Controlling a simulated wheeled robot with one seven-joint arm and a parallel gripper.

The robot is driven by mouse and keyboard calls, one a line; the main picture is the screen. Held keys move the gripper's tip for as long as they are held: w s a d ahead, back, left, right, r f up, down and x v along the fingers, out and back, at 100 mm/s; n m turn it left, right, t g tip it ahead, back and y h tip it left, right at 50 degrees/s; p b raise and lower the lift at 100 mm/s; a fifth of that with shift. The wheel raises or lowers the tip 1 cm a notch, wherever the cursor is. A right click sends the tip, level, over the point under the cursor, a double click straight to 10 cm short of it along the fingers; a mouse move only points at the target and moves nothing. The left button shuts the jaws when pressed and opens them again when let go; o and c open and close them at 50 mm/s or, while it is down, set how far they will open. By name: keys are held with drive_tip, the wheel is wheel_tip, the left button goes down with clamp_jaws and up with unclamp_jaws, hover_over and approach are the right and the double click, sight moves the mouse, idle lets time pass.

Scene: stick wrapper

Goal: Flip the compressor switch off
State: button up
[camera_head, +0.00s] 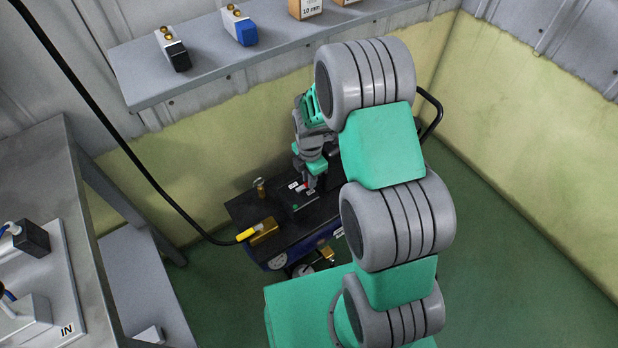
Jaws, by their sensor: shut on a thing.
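The compressor (268,213) stands on the green floor by the wall, with a black top and a blue tank below. A dark switch box (300,201) with small white labels sits on its top. A small red part, the switch (306,186), shows at the box, partly covered by my gripper. My gripper (311,184) points down at the switch box, its fingertips at the red part and closed on it as far as I can see. My arm hides the right part of the compressor.
A brass block (264,231) with a yellow hose connector (246,234) sits at the compressor's left end, and a black hose (120,143) runs up from it. A grey shelf (200,66) with small items overhangs behind. A metal table (40,170) stands left. The right floor is clear.

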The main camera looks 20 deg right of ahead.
sight(306, 202)
clamp_jaws()
drive_tip(key=shift+s+m, duration=0.1)
drive_tip(key=shift+m, duration=0.2)
drive_tip(key=m, duration=0.1)
drive_tip(key=s+m+p, duration=0.1)
drive_tip(key=m, duration=0.2)
drive_tip(key=shift+s+r+p, duration=0.1)
drive_tip(key=shift+s+p, duration=0.2)
drive_tip(key=shift+p, duration=0.1)
drive_tip(key=m, duration=0.2)
drive_tip(key=s+m+p, duration=0.1)
drive_tip(key=m, duration=0.2)
drive_tip(key=shift+s+a+m, duration=0.25)
drive_tip(key=shift+s+m, duration=0.05)
drive_tip(key=shift+s, duration=0.1)
drive_tip(key=m, duration=0.1)
drive_tip(key=s+m+p, duration=0.1)
drive_tip(key=m, duration=0.1)
drive_tip(key=shift+a+m, duration=0.3)
drive_tip(key=shift+a, duration=0.1)
drive_tip(key=shift+s+a+m+p, duration=0.2)
drive_tip(key=shift+a+m, duration=0.15)
drive_tip(key=shift+m, duration=0.7)
drive_tip(key=shift+s+a+m+p, duration=0.15)
drive_tip(key=shift+a+m, duration=0.15)
drive_tip(key=shift+m, duration=0.75)
